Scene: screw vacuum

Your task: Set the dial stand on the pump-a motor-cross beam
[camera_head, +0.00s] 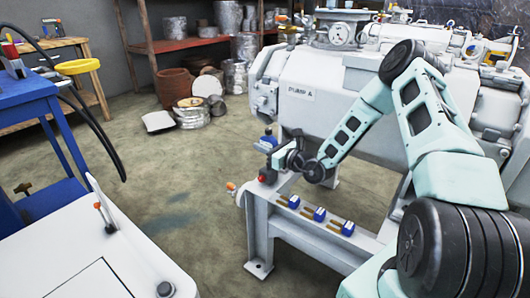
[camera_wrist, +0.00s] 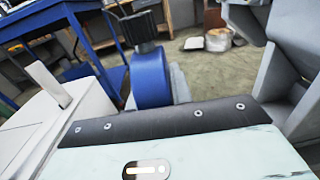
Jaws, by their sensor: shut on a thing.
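The white pump marked "Pump A" (camera_head: 300,93) stands in the middle of the head view. A pale beam (camera_head: 262,203) on legs runs in front of it, probably the motor-cross beam. My gripper (camera_head: 270,158) is small and partly hidden, above the beam's left end. It is shut on a small blue thing (camera_head: 268,138), probably the dial stand. In the wrist view, the blue body (camera_wrist: 151,78) is rounded with a black ribbed top (camera_wrist: 140,28). Its lower part is hidden behind my wrist's edge. I cannot tell whether it touches the beam.
Several blue-and-brass pieces (camera_head: 318,213) sit in a row along the beam. A red knob (camera_head: 264,178) and an orange-tipped fitting (camera_head: 231,187) are at its left end. A blue table (camera_head: 45,105) stands left. The floor (camera_head: 175,190) between is mostly clear.

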